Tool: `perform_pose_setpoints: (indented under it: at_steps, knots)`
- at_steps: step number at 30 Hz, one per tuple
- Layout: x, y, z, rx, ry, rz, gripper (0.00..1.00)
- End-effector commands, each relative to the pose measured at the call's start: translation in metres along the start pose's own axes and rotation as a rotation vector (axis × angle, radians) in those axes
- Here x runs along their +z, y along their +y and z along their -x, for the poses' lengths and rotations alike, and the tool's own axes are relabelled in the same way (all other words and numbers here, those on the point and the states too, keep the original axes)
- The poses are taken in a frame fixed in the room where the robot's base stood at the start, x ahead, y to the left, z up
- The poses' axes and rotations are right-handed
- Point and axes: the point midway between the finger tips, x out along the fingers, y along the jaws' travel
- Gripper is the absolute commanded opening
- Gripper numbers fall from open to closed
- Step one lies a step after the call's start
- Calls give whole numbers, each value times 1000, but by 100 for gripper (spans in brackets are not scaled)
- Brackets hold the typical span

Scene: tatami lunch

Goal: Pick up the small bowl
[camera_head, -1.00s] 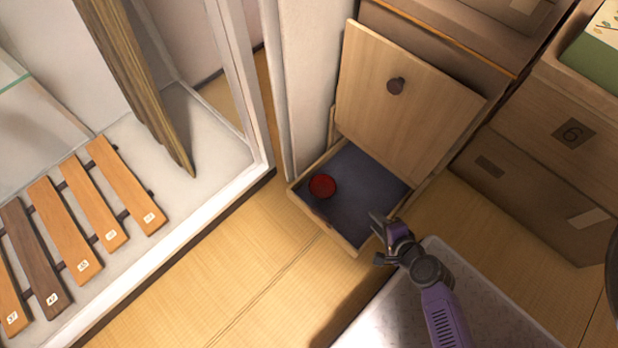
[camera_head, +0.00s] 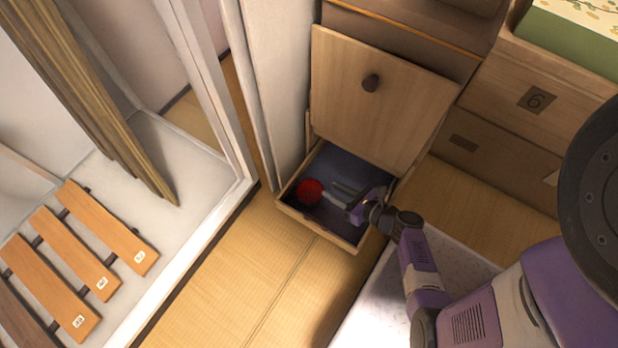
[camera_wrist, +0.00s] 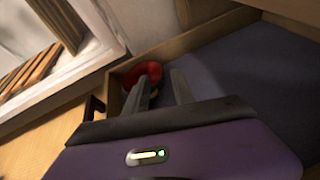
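The small red bowl (camera_head: 309,192) sits at the left end of an open drawer (camera_head: 318,223) with a dark lining. My gripper (camera_head: 341,194) reaches into the drawer from the right, its fingers pointing at the bowl and apart from each other. In the wrist view the bowl (camera_wrist: 143,76) lies beyond the fingertips (camera_wrist: 163,78), partly hidden by the left finger. I cannot tell whether a finger touches the bowl.
Wooden boxes (camera_head: 510,100) are at the right. A white-framed ledge with wooden slats (camera_head: 107,228) is at the left. Tatami floor (camera_head: 235,290) lies clear in front of the drawer.

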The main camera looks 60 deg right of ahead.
Motion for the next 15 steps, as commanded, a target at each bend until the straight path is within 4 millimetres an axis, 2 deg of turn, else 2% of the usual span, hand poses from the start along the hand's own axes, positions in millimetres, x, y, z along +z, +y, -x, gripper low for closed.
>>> perform_pose_setpoints:
  at_steps: [9, 15]
  knots:
    - [-6, -3, -41, 1, 1, 6, 30]
    - [-3, -2, -56, -1, 3, 4, 30]
